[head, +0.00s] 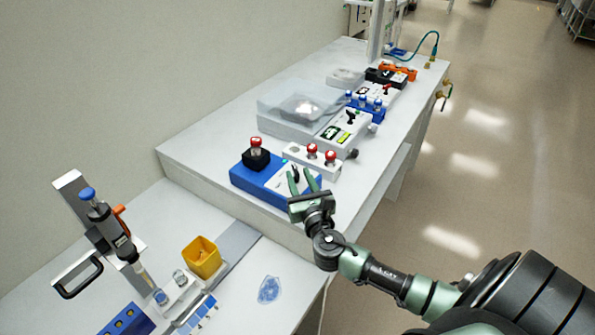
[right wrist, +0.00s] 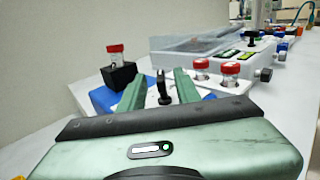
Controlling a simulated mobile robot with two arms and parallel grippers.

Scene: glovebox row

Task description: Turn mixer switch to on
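The mixer (head: 256,186) is a blue box with a white top panel, near the front edge of the raised bench. A black holder with a red-capped vial (head: 256,147) stands on its far left part. Its small black switch (right wrist: 164,86) sticks up from the panel in the right wrist view. My right gripper (head: 304,181) reaches over the mixer's right end, its green fingers pointing at the switch. In the right wrist view the fingers (right wrist: 158,86) are spread, with the switch seen between them and gaps on both sides. Whether either finger touches it I cannot tell. My left gripper is not in view.
A white rack with red-capped vials (head: 331,158) stands just behind the mixer. Further back are a clear-lidded box (head: 272,103) and a blue rack (head: 379,113). On the lower bench are a pipette stand (head: 70,183), a yellow bin (head: 206,264) and a blue glove-like item (head: 269,290).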

